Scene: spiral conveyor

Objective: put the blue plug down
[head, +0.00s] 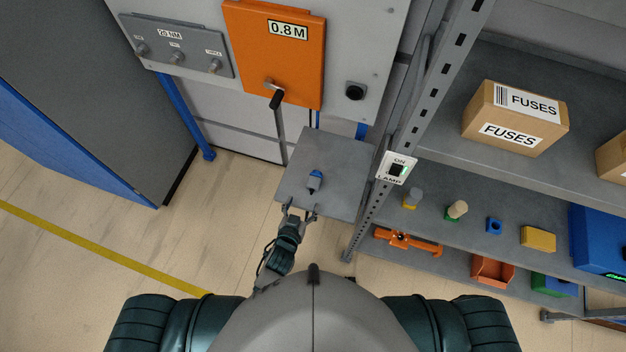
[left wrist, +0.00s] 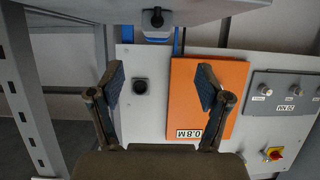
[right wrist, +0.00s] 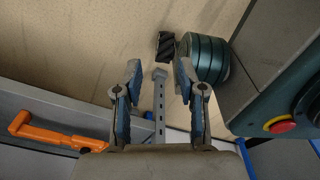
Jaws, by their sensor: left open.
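The blue plug (head: 315,181), blue with a dark grey part, stands or lies on the grey tabletop (head: 343,192) in the head view; I cannot tell which. My left gripper (head: 300,214) is at the near edge of that top, just short of the plug, open and apart from it. My right gripper (right wrist: 156,78) is open and empty in the right wrist view and is not seen in the head view.
A panel with an orange door (head: 273,50) and a black knob (head: 355,91) stands behind the top. A shelf rack on the right holds a fuses box (head: 515,118), small parts, a yellow block (head: 538,237) and an orange valve-like part (head: 407,241). A lamp switch (head: 396,168) is on its post.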

